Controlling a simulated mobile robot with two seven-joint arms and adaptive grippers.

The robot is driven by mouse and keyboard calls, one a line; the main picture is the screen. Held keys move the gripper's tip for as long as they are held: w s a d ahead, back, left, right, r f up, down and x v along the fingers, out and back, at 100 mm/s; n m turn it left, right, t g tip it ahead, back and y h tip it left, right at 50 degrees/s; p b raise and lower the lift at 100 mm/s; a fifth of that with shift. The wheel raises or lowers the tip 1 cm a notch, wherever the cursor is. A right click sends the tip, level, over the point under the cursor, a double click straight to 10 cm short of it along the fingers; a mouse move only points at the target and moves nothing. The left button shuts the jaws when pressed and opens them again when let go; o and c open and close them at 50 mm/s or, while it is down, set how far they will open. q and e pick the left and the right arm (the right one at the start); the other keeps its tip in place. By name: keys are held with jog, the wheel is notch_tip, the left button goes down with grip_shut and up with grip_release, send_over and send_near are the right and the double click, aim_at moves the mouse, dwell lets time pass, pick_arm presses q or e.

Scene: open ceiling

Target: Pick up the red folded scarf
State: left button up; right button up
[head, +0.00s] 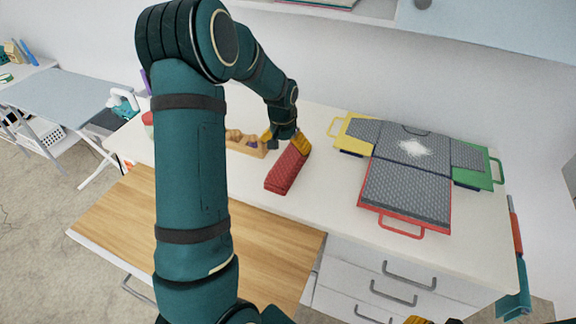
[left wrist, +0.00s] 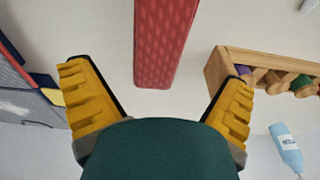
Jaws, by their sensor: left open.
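The red folded scarf (head: 286,171) lies as a long, narrow bundle on the white counter. At the bottom edge of the head view, a small yellow tip of my right gripper (head: 418,320) shows; the rest is cut off.
A grey shirt (head: 410,145) lies on a folding board with yellow, green and red panels (head: 437,217) at right. A light blue bottle (left wrist: 287,150) shows in the left wrist view. Bare counter separates scarf and board.

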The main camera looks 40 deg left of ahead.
aim_at(288, 161)
pick_arm(q)
jog(key=f, duration=0.3)
jog(key=w+f, duration=0.1)
jog(key=f, duration=0.4)
jog(key=shift+w+a+f, duration=0.15)
jog(key=shift+f, duration=0.15)
jog(key=c, duration=1.1)
